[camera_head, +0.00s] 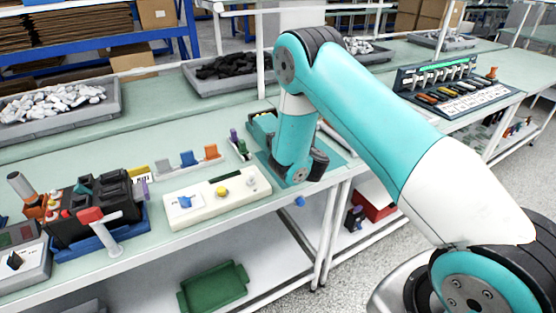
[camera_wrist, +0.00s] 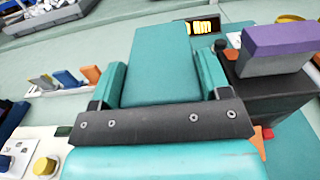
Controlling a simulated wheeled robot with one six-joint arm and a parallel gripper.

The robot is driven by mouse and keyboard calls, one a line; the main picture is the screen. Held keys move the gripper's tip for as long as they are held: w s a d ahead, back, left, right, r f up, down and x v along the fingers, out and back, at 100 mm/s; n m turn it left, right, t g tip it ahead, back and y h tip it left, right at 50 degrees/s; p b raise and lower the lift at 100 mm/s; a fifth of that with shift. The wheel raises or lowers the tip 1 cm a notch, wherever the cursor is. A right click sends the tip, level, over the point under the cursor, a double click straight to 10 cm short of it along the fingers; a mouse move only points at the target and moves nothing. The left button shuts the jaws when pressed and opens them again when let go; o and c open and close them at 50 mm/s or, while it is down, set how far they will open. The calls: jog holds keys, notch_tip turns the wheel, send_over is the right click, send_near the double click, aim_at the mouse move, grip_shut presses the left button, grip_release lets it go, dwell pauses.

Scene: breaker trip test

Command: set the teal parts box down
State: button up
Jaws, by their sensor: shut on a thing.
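In the wrist view my gripper (camera_wrist: 160,88) is shut on the teal parts box (camera_wrist: 165,55), whose flat top shows between the two teal fingers. The box's underside is hidden, so I cannot tell whether it touches anything below. In the head view my arm covers the gripper and the box, at a teal base plate (camera_head: 332,168) on the bench. The plate also shows at the lower right of the wrist view (camera_wrist: 292,152).
A black block with a purple top (camera_wrist: 280,45) stands close to the right finger. A white panel with a yellow button (camera_head: 222,192) and a rack of coloured pieces (camera_head: 186,160) lie left. A black unit in a blue tray (camera_head: 105,205) stands farther left. Bare bench (camera_head: 85,155) lies behind.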

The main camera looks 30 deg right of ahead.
jog(key=shift+f+b, duration=1.75)
jog(key=shift+f, duration=0.85)
jog(key=shift+f+b, duration=0.3)
jog(key=shift+b, duration=0.05)
jog(key=o, duration=0.8)
jog(key=shift+r, duration=0.15)
